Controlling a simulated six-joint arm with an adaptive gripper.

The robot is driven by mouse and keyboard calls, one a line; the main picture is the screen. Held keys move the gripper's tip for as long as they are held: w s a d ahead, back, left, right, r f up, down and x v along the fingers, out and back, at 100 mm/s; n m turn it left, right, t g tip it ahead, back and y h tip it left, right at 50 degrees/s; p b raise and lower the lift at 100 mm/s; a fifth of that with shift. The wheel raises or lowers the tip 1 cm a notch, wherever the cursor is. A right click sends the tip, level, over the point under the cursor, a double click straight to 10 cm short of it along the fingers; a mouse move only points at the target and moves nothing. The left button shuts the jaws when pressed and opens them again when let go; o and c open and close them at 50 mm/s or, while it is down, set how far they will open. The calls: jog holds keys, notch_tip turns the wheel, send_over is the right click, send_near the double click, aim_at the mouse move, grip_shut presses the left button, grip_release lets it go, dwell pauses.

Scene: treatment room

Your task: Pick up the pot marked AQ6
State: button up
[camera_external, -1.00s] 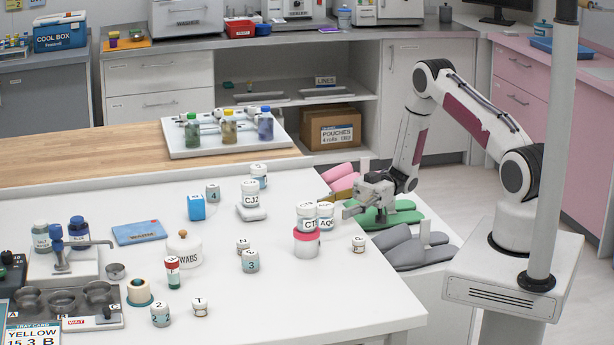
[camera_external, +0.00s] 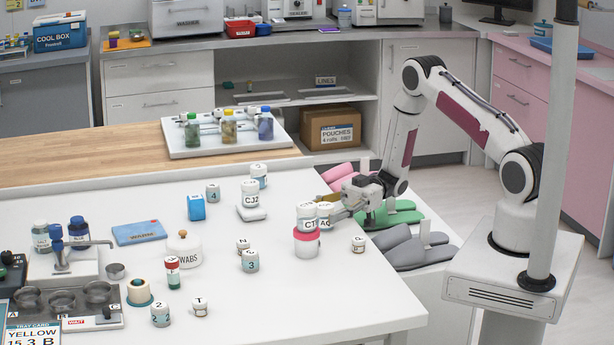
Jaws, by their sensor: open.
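The white pot marked AQ6 (camera_external: 325,211) stands upright beside another white pot marked CT (camera_external: 306,215), near the right edge of the white table. Both appear to be on a white base with a red-pink band (camera_external: 307,243); whether AQ6 rests on it or behind it I cannot tell. Only "AQ" of its label shows now. My gripper (camera_external: 338,213) is open at the right side of the AQ6 pot, with its fingers pointing left. The fingertips are very close to the pot; whether they are around it or touching it I cannot tell.
A small white pot (camera_external: 358,244) stands just right of the stack. A pot marked CJ2 (camera_external: 251,194) stands to the left on a white block. Pots marked 3 (camera_external: 250,261) and N (camera_external: 243,245) are nearer the middle. The front right of the table (camera_external: 350,290) is clear.

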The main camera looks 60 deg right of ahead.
aim_at(325, 205)
jog(key=c, duration=1.2)
jog(key=shift+r, duration=0.1)
jog(key=shift+r, duration=4.95)
